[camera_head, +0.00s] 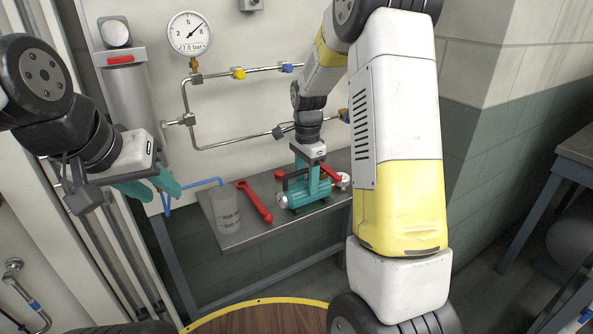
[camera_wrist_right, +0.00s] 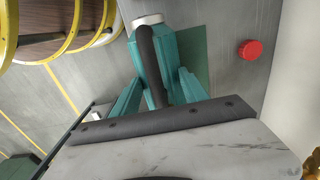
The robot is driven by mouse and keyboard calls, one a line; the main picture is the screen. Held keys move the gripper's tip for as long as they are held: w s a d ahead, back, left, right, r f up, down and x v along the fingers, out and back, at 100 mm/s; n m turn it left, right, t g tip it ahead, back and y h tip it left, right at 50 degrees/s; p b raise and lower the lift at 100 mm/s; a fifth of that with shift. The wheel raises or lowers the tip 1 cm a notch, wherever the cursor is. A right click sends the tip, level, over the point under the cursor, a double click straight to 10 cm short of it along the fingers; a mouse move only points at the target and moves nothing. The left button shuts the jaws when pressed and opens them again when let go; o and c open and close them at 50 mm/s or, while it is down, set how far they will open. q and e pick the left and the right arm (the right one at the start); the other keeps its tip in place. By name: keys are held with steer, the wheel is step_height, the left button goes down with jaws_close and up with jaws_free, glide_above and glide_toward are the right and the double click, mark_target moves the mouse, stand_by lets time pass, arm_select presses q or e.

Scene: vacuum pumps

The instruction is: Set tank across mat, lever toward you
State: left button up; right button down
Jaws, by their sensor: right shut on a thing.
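The teal tank (camera_head: 293,200) lies on the metal bench with a pale end cap facing the front left and a red lever (camera_head: 331,173) at its right. In the right wrist view the tank's pale end (camera_wrist_right: 147,20) is at the top, with a dark handle (camera_wrist_right: 151,65) between the fingers. A dark green mat (camera_wrist_right: 195,42) shows partly, beside and under the tank. My right gripper (camera_head: 313,184) reaches down from above and is shut on the tank by its handle. My left gripper (camera_head: 150,190) hangs open and empty, left of the bench.
Wall pipes and a gauge (camera_head: 189,33) are behind.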

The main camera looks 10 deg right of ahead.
steer(key=shift+f, duration=0.15)
stand_by(0.4)
steer(key=c, duration=0.5)
jaws_free()
step_height(320, 180, up, 8)
steer(key=shift+f, duration=0.15)
jaws_close()
stand_by(0.4)
stand_by(1.1)
